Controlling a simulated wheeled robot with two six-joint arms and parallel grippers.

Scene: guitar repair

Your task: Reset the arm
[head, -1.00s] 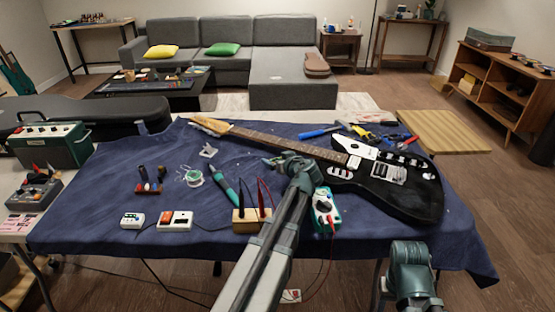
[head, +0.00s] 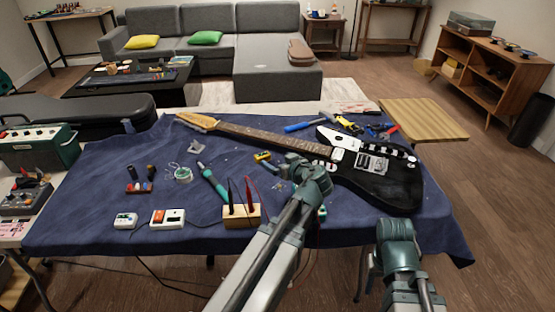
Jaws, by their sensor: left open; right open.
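My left arm reaches up from the bottom middle over the blue cloth. Its gripper (head: 280,167) is open and empty above the cloth, just below the guitar's neck in the picture. A small yellow item (head: 262,157) lies beside its tips; I cannot tell whether they touch. My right arm's teal end (head: 397,240) is at the lower right, in front of the table's near edge. Its gripper's fingers are hard to make out. The black electric guitar (head: 385,188) lies across the table with its neck toward the upper left. The green multimeter (head: 322,212) is mostly hidden behind my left arm.
On the blue-covered table (head: 100,205) are a wooden block with probes (head: 241,216), a teal soldering iron (head: 214,185), a solder spool (head: 183,174) and white boxes (head: 168,217). A blue-handled tool (head: 305,125) lies behind the guitar. The cloth's left front is partly bare.

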